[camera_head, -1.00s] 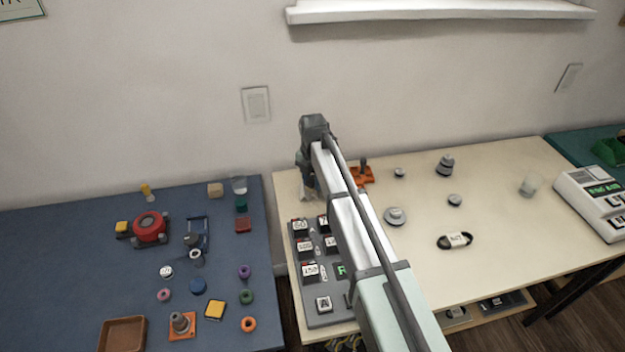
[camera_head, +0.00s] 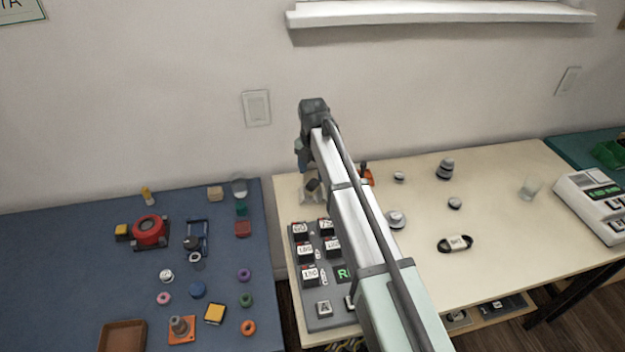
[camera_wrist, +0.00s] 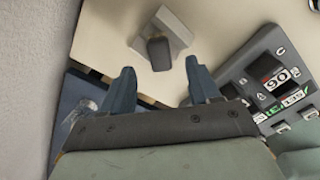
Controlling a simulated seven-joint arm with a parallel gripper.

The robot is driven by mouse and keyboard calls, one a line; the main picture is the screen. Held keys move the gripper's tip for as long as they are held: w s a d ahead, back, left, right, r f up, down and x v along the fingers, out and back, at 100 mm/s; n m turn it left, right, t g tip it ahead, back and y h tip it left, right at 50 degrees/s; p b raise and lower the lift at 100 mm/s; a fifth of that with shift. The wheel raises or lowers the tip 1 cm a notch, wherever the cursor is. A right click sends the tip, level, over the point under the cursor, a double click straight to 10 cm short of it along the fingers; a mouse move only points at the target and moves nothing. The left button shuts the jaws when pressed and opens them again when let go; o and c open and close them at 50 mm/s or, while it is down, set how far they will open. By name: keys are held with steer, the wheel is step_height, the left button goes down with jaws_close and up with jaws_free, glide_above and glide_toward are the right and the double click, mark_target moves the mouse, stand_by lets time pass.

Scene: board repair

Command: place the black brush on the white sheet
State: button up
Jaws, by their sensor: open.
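The black brush (camera_wrist: 159,54) is a small dark block shape in the wrist view, just beyond my fingertips. It overlaps the white sheet (camera_wrist: 178,28), a small pale piece on the cream table, and appears to rest on it. In the head view the brush (camera_head: 313,186) shows small and dark over the pale sheet (camera_head: 310,199), at the table's back left corner. My gripper (camera_wrist: 160,66) has its two blue fingers spread wide with nothing between them. In the head view my gripper (camera_head: 302,158) hangs above the brush, apart from it.
A grey keypad panel (camera_head: 315,310) lies in front of the sheet. An orange item (camera_head: 367,176) is to the right, partly behind my arm. The blue table (camera_head: 60,270) with several small parts is to the left, across a gap. The wall is close behind.

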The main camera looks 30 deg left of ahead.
mark_target(312, 182)
step_height(312, 182, up, 6)
steer(key=shift+r, duration=0.25)
stand_by(0.5)
